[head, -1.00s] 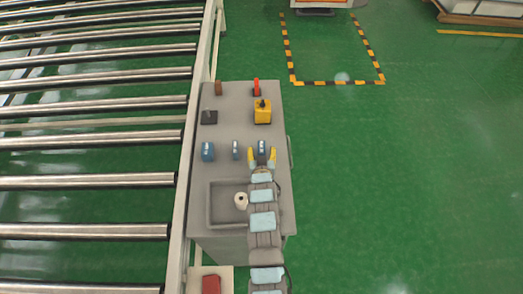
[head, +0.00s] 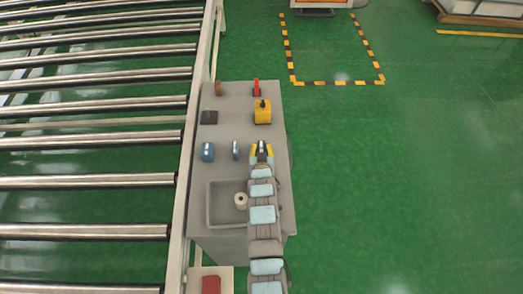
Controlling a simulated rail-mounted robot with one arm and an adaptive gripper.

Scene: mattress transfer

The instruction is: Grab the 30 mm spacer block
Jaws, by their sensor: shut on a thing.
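Three blue spacer blocks stand in a row across the grey table (head: 272,215). The left block (head: 207,151) is the widest, and the middle block (head: 236,150) is narrow. I cannot read size marks on any block, and I cannot tell whether the held block still touches the table.
A grey tray (head: 212,212) holding a white roll (head: 240,200) lies left of my arm. Behind the blocks are a yellow box (head: 262,114), a black pad (head: 209,117), a red item (head: 256,87) and a brown item (head: 218,88). A roller conveyor (head: 100,142) borders the left.

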